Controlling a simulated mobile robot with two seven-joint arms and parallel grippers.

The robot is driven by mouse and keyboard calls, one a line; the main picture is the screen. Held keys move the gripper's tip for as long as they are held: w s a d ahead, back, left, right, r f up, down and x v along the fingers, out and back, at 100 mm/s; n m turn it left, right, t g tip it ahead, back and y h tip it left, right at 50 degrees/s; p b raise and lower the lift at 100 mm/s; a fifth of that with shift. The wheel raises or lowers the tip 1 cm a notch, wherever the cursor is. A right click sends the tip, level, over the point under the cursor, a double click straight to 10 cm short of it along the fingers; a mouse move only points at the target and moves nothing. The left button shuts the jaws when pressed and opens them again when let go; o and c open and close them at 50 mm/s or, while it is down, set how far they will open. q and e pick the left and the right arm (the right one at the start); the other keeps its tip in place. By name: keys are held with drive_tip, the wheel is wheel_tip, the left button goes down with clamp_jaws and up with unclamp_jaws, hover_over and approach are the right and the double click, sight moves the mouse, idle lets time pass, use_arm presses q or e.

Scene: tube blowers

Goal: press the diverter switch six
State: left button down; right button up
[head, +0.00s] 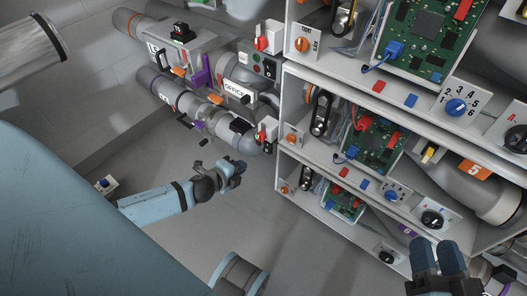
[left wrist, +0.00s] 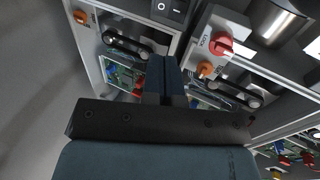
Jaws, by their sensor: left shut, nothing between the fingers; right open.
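No switch in view can be read clearly as diverter switch six. The shelf rack at the right of the head view carries a blue dial on a numbered plate (head: 457,106), with another blue dial (head: 392,196) one shelf lower. An orange label reading 5 (head: 473,169) sits on a grey pipe. My left gripper (head: 235,168) is shut and empty, left of the rack and apart from it. In the left wrist view its fingers (left wrist: 165,75) point toward a panel with a red knob (left wrist: 221,44). My right gripper (head: 440,255) is open at the rack's lower right.
Grey pipes with a red-knobbed box (head: 268,38) and an OFFICE label (head: 234,88) stand left of the rack. Black dials (head: 432,217) and green circuit boards (head: 374,141) fill the shelves. Grey floor (head: 230,225) is open below my left gripper. A small switch box (head: 106,184) is by the wall.

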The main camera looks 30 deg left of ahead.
use_arm(q)
drive_tip(key=b, duration=0.3)
approach(268, 151)
drive_tip(key=w, duration=0.1)
drive_tip(key=b+x, duration=0.1)
drive_tip(key=x, duration=0.2)
drive_tip(key=b+x, duration=0.1)
drive_tip(key=x, duration=0.1)
drive_tip(key=shift+w+f, duration=0.2)
drive_tip(key=shift+f, duration=0.3)
drive_tip(key=shift+w+f, duration=0.1)
drive_tip(key=shift+w, duration=0.3)
use_arm(e)
drive_tip(key=f, duration=0.1)
drive_tip(key=w+f+n, duration=0.1)
drive_tip(key=f+n+g, duration=0.1)
drive_tip(key=f, duration=0.1)
drive_tip(key=shift+w+d, duration=0.2)
drive_tip(key=shift+d, duration=0.05)
